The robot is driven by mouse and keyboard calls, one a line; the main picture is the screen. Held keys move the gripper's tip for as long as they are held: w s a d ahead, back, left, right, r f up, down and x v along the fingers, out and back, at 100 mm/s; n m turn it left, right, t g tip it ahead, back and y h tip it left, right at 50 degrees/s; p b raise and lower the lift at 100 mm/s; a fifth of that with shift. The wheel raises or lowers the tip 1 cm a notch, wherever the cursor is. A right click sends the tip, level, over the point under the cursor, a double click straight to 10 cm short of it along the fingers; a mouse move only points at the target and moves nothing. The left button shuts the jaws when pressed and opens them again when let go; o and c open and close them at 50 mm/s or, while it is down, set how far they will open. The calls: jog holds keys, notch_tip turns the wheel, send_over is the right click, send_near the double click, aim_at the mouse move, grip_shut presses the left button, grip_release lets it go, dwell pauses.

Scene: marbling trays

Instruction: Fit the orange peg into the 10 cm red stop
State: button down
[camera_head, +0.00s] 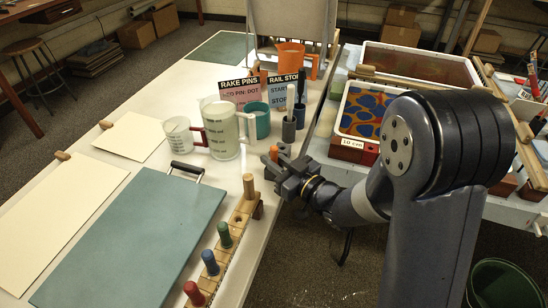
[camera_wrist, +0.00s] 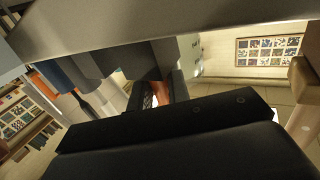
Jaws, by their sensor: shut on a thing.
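My gripper (camera_head: 278,168) is above the table's right edge, shut on the orange peg (camera_head: 273,153), whose top shows between the fingers. In the wrist view, a small part of the orange peg (camera_wrist: 164,94) shows between the dark jaws; its lower end is hidden. A red block (camera_head: 345,154) with a white label that seems to read 10 cm stands at the front of the marbling tray, right of my gripper and apart from it. Its opening cannot be made out.
A wooden rack (camera_head: 238,217) holds green, blue and red pegs and a plain wooden one. Jugs (camera_head: 222,130), a teal cup (camera_head: 257,120), grey cylinders (camera_head: 289,131) and sign cards (camera_head: 239,92) stand behind my gripper. A gap separates the white table from the tray bench.

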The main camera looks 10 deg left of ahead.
notch_tip(320, 180, up, 10)
jog(key=p, duration=0.2)
jog(key=shift+w+d+f+p, duration=0.1)
jog(key=shift+d+f+p, duration=0.05)
jog(key=shift+f+p, duration=0.15)
jog(key=w+d+r+m+t+h+b, duration=0.1)
jog(key=w+d+m+t+h, duration=0.2)
jog(key=d, duration=0.8)
jog(key=w+d+r+m+t+h+b, duration=0.1)
jog(key=w+d+m+t+h+b, duration=0.1)
jog(key=w+d, duration=0.5)
jog(key=d+m+t+h, duration=0.1)
jog(key=d+h, duration=0.1)
jog(key=d, duration=0.3)
jog(key=shift+w+t, duration=0.3)
jog(key=shift+w, duration=0.1)
jog(key=shift+d+r, duration=0.1)
jog(key=shift+f+b, duration=2.25)
jog(key=shift+f, duration=0.7)
jog(key=shift+f+b, duration=1.25)
jog(key=shift+f, duration=0.8)
